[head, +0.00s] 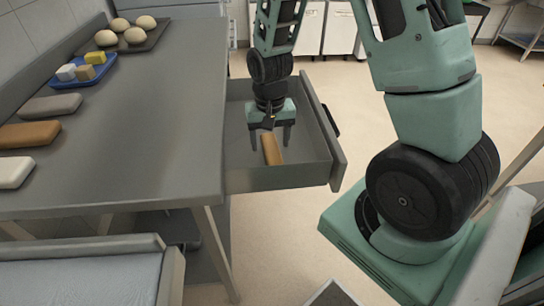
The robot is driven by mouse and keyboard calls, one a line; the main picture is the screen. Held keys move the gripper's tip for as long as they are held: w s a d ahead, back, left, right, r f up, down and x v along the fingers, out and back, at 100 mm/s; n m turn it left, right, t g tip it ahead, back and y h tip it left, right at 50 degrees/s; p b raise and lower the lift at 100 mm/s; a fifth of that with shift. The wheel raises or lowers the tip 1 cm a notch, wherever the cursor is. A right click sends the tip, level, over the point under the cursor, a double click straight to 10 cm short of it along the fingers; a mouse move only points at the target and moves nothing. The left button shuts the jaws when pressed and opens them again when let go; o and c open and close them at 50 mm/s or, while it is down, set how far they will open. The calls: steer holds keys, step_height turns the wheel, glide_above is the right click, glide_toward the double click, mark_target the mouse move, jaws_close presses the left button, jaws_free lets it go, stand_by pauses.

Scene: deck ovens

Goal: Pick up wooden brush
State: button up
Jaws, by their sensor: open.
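A wooden brush (271,149), seen as a brown wooden bar, is in the open grey drawer (278,179) at the side of the table. My gripper (270,143) points down into the drawer from above. Its two fingers are apart, one on each side of the brush's far end in the picture. I cannot tell whether either finger touches the brush. The far end of the brush is partly hidden below the gripper body.
The grey table (150,110) holds a dark tray of dough balls (135,35), a blue tray (90,82) with small blocks, and several flat bars along the left. Open floor (285,245) lies in front of the drawer.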

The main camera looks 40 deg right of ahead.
mark_target(272, 149)
steer(key=f, duration=0.5)
steer(key=shift+s+d, duration=0.15)
steer(key=shift+s, duration=0.05)
steer(key=c, duration=1.1)
steer(key=shift+c, duration=0.2)
steer(key=shift+r, duration=0.1)
step_height(272, 149, up, 10)
steer(key=shift+p, duration=0.4)
steer(key=o, duration=0.5)
steer(key=c, duration=0.3)
